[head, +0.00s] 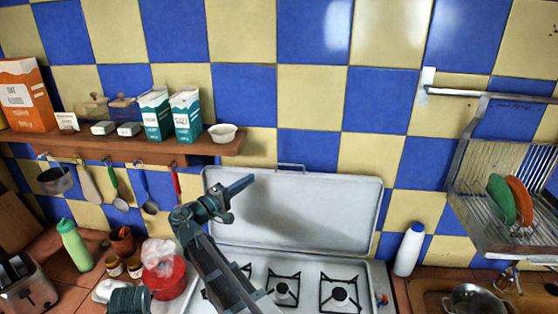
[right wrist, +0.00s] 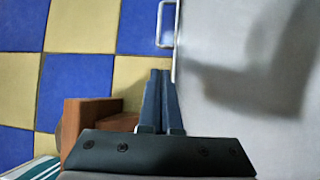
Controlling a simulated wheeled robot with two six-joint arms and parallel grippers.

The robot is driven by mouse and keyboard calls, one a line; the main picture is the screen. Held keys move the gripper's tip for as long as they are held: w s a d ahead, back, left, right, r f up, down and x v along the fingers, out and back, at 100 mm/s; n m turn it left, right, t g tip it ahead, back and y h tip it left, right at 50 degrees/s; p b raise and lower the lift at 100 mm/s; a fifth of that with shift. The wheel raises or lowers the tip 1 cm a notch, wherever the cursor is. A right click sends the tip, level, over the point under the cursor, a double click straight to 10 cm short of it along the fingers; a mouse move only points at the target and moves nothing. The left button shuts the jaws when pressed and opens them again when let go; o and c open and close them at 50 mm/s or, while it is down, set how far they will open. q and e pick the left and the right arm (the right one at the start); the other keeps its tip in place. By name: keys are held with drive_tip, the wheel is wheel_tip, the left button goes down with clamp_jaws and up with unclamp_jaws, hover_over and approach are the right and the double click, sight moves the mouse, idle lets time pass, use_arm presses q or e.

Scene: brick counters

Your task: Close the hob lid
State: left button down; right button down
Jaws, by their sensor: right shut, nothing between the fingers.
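The hob lid (head: 350,212) is a pale grey metal panel standing open, upright against the tiled wall behind the gas hob (head: 310,290). Its thin bar handle (head: 290,167) is on its top edge. My right gripper (head: 251,179) is shut and empty, in front of the lid's upper left part and below left of the handle. In the right wrist view the shut fingers (right wrist: 161,72) point up beside the lid's edge, with the lid (right wrist: 235,50) on the right and the handle (right wrist: 160,25) just beyond the tips. My left gripper is not in view.
A wooden shelf (head: 150,148) with boxes and a white bowl (head: 223,133) is at left, with utensils hanging below. A red pot (head: 165,280) stands left of the hob. A white bottle (head: 409,250) stands right of it, below a dish rack (head: 500,190).

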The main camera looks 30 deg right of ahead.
sight(270, 172)
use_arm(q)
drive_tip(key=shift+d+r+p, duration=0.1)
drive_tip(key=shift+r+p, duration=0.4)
use_arm(e)
drive_tip(key=x, duration=1)
drive_tip(key=shift+d+r, duration=0.1)
drive_tip(key=shift+d, duration=0.05)
